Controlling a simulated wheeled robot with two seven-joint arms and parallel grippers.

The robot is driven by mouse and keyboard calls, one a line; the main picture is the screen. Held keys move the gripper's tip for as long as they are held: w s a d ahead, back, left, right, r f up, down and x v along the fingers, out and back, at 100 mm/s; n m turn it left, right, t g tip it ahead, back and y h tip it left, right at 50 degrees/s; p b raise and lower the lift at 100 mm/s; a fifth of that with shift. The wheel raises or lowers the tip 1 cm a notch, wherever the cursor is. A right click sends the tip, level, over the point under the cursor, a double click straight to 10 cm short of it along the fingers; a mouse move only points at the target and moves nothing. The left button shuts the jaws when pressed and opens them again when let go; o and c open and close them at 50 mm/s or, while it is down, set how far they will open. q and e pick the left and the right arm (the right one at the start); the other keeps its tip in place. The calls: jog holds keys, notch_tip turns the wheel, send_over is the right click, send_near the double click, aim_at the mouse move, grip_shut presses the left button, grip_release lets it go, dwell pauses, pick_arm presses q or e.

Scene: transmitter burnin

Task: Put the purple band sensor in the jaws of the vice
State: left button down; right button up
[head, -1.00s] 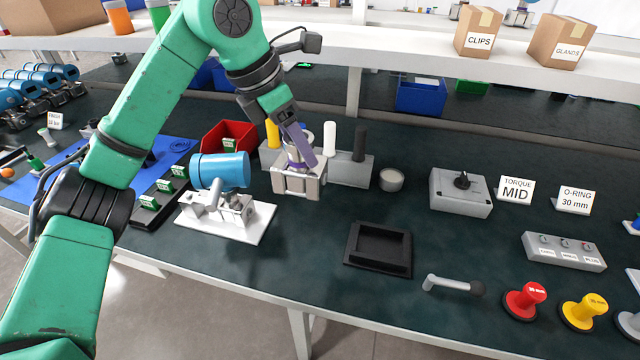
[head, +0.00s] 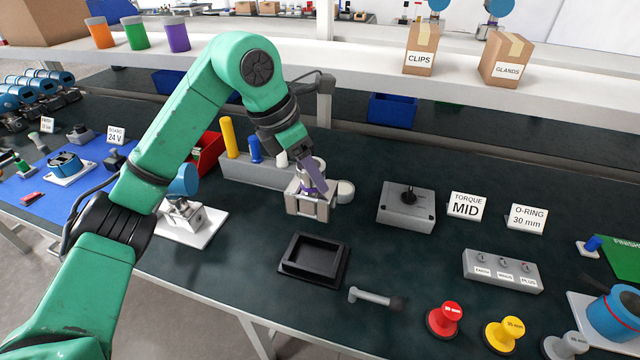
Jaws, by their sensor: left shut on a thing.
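The purple band sensor (head: 309,206) has a square grey metal body with a purple band around its neck. My left gripper (head: 312,183) is shut on the neck from above. The sensor is upright, in front of the right end of the rack; its height above the bench is hard to judge. My right gripper is out of view.
A grey rack (head: 262,172) with coloured posts stands behind the sensor, and a small round cup (head: 345,191) just right of it. A black tray (head: 312,262) and a grey handle (head: 375,298) lie in front. A grey knob box (head: 406,208) stands to the right.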

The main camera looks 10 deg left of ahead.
pick_arm(q)
jog(key=f, duration=0.8)
jog(key=f+p, duration=0.1)
jog(key=f, duration=0.8)
jog(key=shift+w+d+f, duration=0.1)
jog(key=shift+d+f, duration=0.1)
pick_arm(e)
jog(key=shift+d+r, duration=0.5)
pick_arm(q)
jog(key=shift+f, duration=0.15)
jog(key=shift+c, duration=0.6)
grip_release()
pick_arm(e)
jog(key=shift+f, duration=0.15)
